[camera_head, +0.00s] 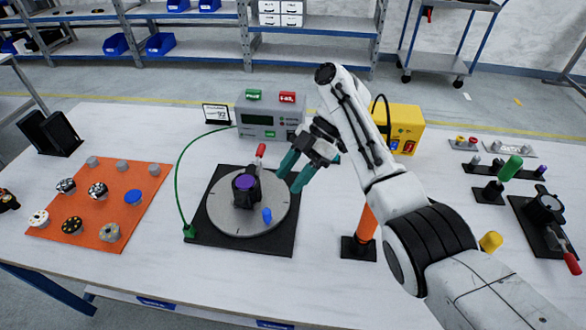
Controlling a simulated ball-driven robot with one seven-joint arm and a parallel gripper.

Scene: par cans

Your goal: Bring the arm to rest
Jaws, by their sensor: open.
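My gripper (304,173) is open, with its two teal fingers apart and nothing seen between them. It hangs above the right edge of a round grey turntable (225,221) on a black base plate. My white arm reaches in from the lower right and bends down toward the turntable. On the turntable stands a black fixture (241,197) with a purple top and a red-handled lever (261,151). A small blue peg (267,215) stands on the disc in front of it. The gripper looks apart from the fixture; its exact height is hard to tell.
An orange mat (150,187) with several round parts lies left. A grey tester box (270,122) and a yellow box (407,125) stand behind. An orange post (366,228) stands beside my arm. Another red-handled fixture (545,208) is far right. A green cable (179,165) loops left of the turntable.

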